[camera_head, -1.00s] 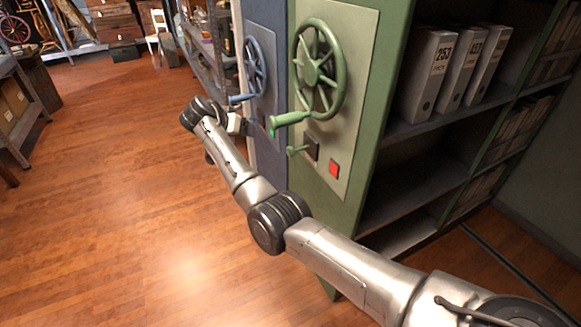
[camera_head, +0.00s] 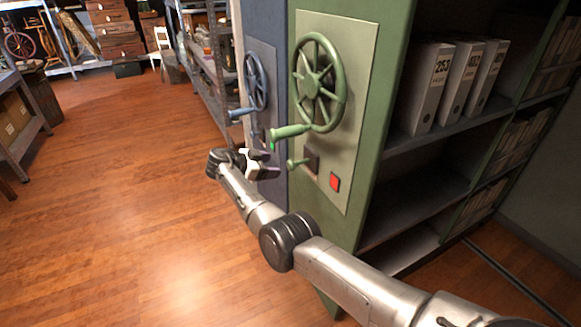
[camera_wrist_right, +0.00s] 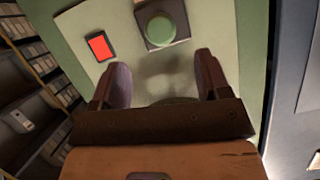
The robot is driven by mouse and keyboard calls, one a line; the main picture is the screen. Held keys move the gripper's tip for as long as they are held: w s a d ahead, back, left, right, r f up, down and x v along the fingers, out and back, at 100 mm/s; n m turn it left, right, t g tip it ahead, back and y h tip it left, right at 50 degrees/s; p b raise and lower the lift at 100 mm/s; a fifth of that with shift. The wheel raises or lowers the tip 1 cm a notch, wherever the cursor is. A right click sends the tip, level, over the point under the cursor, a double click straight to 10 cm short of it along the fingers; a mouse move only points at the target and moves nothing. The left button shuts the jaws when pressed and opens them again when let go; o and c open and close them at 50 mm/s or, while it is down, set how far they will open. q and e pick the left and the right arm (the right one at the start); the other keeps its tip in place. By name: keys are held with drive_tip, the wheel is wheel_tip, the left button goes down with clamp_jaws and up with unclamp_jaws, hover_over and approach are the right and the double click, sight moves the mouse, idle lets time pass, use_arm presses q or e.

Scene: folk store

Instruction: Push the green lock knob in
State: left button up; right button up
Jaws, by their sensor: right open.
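The green lock knob (camera_head: 296,163) sticks out from a dark square plate on the green cabinet's panel, below the green handwheel (camera_head: 319,82). In the right wrist view the round green knob (camera_wrist_right: 160,29) is seen end-on at the top, just beyond and between the fingertips. My right gripper (camera_head: 272,168) is in front of the panel, close to the knob and apart from it in the picture. In the right wrist view its two fingers (camera_wrist_right: 160,80) are spread with nothing between them. My left gripper is not in view.
A red square button (camera_head: 335,182) is right of the knob. The wheel's green handle (camera_head: 290,131) juts out just above the gripper. A blue cabinet with a blue wheel (camera_head: 256,82) stands beside it. Shelves with binders (camera_head: 430,85) are at right. The floor at left is clear.

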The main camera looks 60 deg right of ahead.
sight(288, 166)
drive_tip(key=b+x, duration=0.1)
drive_tip(key=x, duration=0.6)
drive_tip(key=shift+f, duration=0.1)
drive_tip(key=shift+b+x, duration=0.4)
drive_tip(key=shift+x, duration=0.5)
